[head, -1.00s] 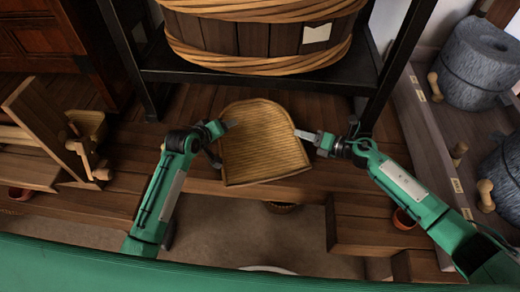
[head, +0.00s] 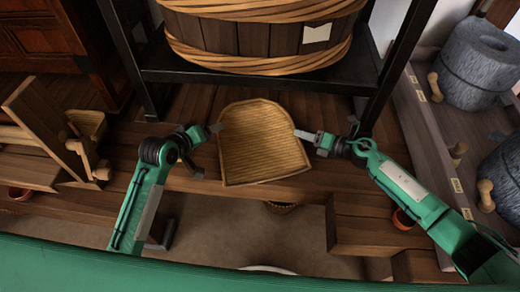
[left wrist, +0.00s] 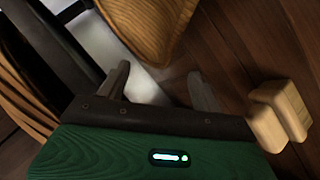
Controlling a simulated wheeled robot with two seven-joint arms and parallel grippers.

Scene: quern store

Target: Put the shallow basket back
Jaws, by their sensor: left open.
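The shallow basket (head: 262,150) is a woven tan tray with a rounded far end and a straight near end. In the head view it lies in the middle, over wooden planks, below the black rack; whether it rests on them is unclear. My left gripper (head: 217,128) is just off its left rim, empty. In the left wrist view its fingers (left wrist: 160,88) are spread, with the basket (left wrist: 150,22) beyond them. My right gripper (head: 302,135) has its fingertip at the basket's right rim. Only one finger shows clearly, so its grip is hidden.
A black rack (head: 260,80) holds a large banded wooden tub (head: 255,38) behind the basket. Grey millstones (head: 487,65) stand on a bench at right. A wooden frame (head: 50,125) stands at left. A terracotta pot (head: 403,219) is near my right arm.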

